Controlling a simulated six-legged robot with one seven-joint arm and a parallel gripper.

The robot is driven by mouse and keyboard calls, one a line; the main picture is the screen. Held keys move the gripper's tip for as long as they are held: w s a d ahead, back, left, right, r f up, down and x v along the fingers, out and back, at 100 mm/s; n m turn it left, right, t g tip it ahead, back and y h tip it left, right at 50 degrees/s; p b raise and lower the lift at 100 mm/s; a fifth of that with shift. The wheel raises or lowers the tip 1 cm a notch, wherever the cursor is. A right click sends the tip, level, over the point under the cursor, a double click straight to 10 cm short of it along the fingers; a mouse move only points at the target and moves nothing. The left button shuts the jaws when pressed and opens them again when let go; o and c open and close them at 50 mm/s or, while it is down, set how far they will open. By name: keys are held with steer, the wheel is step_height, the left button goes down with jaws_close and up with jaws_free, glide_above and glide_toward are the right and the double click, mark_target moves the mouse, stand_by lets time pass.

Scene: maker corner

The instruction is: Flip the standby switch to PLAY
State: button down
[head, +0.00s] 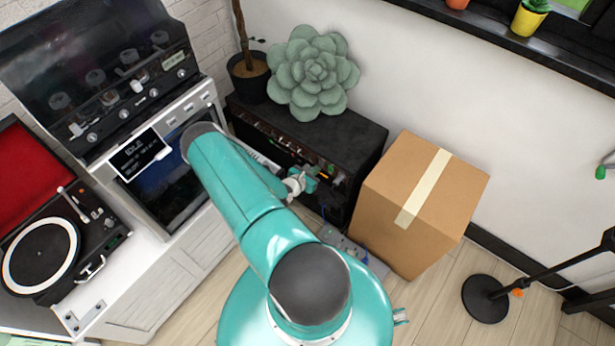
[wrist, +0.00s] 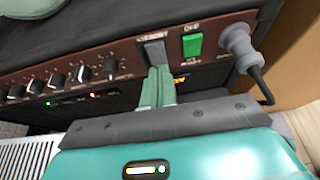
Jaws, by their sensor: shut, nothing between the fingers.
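The black amplifier (head: 335,135) stands against the wall, and its brown control panel (wrist: 125,60) fills the upper part of the wrist view. A grey rocker switch (wrist: 155,50) sits on the panel, its label too small to read surely. My gripper (wrist: 160,72) is shut and empty, with its pale green fingertips right at the lower edge of the grey switch. I cannot tell whether they touch. In the head view my gripper (head: 300,184) is in front of the amplifier's panel; the switch itself is not distinguishable there.
A green switch (wrist: 192,44) and a grey plug with a cable (wrist: 240,47) lie close to the right of the grey switch. Several black knobs (wrist: 57,80) are to the left. A cardboard box (head: 425,200) stands right of the amplifier. A succulent (head: 312,75) is on top.

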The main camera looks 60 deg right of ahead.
steer(key=shift+d, duration=0.4)
